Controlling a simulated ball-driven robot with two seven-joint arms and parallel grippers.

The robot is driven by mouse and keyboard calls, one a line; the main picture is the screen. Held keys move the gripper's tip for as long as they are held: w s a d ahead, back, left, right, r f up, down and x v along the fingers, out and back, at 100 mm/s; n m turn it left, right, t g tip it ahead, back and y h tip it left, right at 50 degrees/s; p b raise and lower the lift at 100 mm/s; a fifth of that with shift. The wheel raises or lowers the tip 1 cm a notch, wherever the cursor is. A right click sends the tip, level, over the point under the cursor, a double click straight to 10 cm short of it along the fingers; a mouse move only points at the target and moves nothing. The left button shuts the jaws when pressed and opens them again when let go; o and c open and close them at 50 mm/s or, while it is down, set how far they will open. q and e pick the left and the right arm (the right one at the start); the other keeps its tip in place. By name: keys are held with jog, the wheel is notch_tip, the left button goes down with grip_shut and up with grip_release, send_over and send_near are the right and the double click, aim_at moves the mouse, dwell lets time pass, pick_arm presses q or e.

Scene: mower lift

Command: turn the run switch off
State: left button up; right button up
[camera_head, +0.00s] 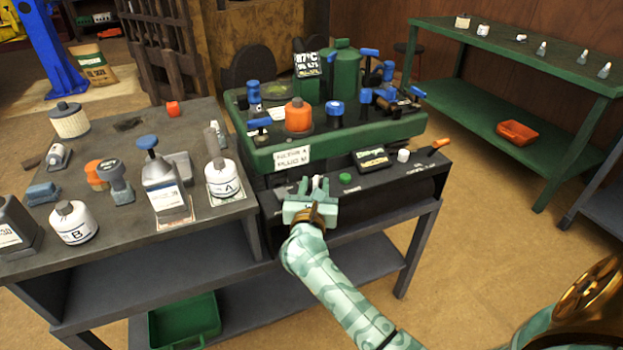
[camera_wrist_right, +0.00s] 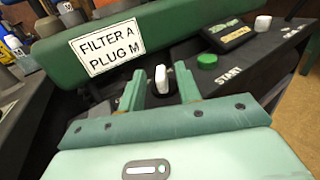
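A control panel (camera_head: 405,172) runs along the front of the green machine. A small white upright switch lever (camera_wrist_right: 161,79) stands on it, left of the green START button (camera_wrist_right: 207,61); I can read no label on the lever. My right gripper (camera_head: 319,187) is over the panel's left part. In the wrist view its two green fingers (camera_wrist_right: 160,88) are apart, with the white lever between or just beyond their tips. A gap shows on each side of the lever; contact cannot be told. My left gripper is out of view.
The green machine (camera_head: 290,158) carries an orange cap, blue-handled valves and a "FILTER A PLUG M" sign (camera_wrist_right: 107,46). The panel also has a small display (camera_head: 372,158), a white knob (camera_head: 403,155) and an orange-handled lever (camera_head: 440,143). Bottles crowd the left bench (camera_head: 115,215).

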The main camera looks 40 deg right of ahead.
grip_shut()
